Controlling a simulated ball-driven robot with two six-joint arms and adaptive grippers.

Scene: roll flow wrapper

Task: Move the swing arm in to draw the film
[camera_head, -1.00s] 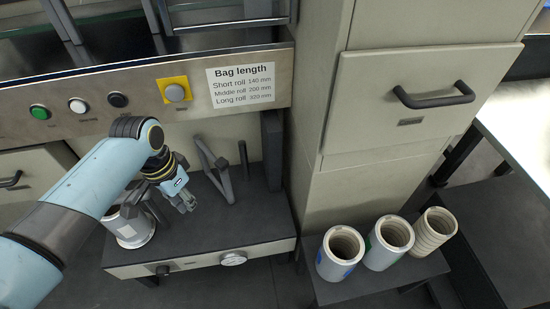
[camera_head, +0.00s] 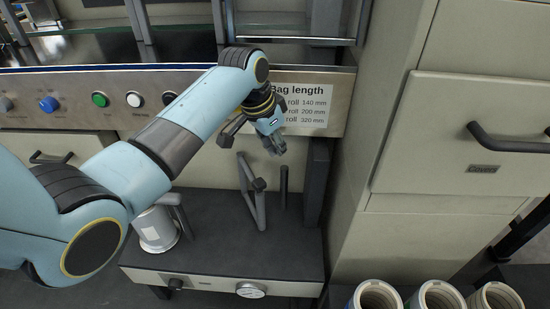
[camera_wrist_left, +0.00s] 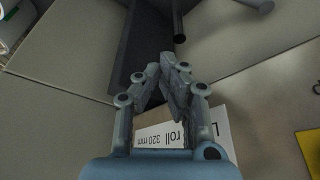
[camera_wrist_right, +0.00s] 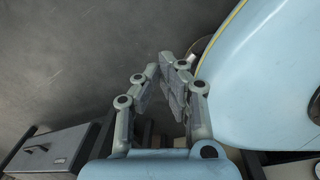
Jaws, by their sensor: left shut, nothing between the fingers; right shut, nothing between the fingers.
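The swing arm (camera_head: 251,190) is a dark grey bent bar standing over the black shelf of the machine, left of a short upright post (camera_head: 284,186). A white film roll (camera_head: 156,230) sits at the shelf's left end, partly behind my left arm. My left gripper (camera_head: 277,147) is shut and empty, above the swing arm and in front of the bag-length label (camera_head: 312,106). In the left wrist view its fingertips (camera_wrist_left: 166,62) meet with nothing between them. My right gripper (camera_wrist_right: 167,64) shows only in its own wrist view, shut and empty, beside a light blue part of me.
A button panel (camera_head: 60,118) runs above the shelf. A tall beige cabinet (camera_head: 395,150) bounds the right side. Several spare rolls (camera_head: 438,297) stand at the lower right. The shelf's front right part (camera_head: 290,255) is clear, with a gauge (camera_head: 251,290) below its edge.

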